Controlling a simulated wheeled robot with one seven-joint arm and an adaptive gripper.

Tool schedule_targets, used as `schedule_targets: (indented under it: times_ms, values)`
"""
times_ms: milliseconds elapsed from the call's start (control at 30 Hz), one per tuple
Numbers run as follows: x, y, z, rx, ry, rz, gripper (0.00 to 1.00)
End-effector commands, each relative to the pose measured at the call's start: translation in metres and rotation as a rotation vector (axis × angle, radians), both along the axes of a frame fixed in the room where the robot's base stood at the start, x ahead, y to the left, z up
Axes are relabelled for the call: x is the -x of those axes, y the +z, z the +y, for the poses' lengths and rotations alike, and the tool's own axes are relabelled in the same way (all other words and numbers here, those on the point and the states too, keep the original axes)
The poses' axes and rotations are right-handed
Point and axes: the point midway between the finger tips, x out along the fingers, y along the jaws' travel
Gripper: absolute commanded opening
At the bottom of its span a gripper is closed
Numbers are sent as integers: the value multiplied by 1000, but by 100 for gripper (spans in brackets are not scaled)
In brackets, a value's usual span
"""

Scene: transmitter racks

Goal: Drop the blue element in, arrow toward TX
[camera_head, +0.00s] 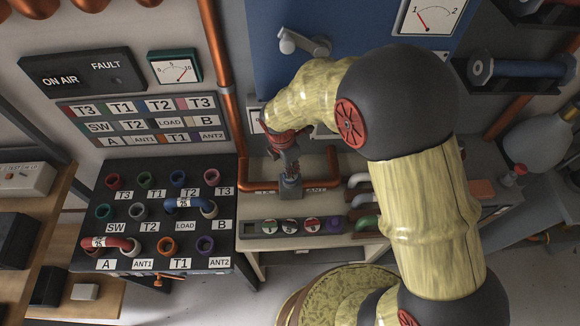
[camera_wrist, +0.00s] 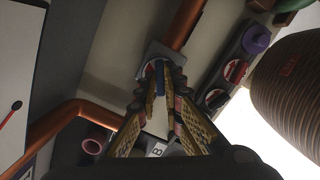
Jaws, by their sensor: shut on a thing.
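My gripper (camera_head: 289,168) reaches down to a grey block (camera_head: 290,192) set in a copper line. In the wrist view, my gripper (camera_wrist: 160,88) is shut on the blue element (camera_wrist: 159,74), a narrow blue piece between the fingertips. The grey block (camera_wrist: 173,55) lies right at the fingertips, with a round red-and-white rim around the blue piece. I cannot tell how deep the element sits in the block, and its arrow is hidden. An ANT label (camera_head: 318,189) is to the right of the block; no TX label is readable.
A holder (camera_head: 255,228) with several coloured round pieces stands in front of the line; its purple one (camera_wrist: 257,38) shows in the wrist view. A patch panel (camera_head: 150,218) with coloured sockets and two plugged links is at left. Copper pipe (camera_head: 262,187) runs beside the block.

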Motion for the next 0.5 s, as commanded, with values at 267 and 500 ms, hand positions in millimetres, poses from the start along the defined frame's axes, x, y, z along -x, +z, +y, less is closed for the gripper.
schedule_targets:
  times_ms: [267,500]
  values:
    - [0,-7,0,0,0,0,0]
    - [0,-10,0,0,0,-1,12]
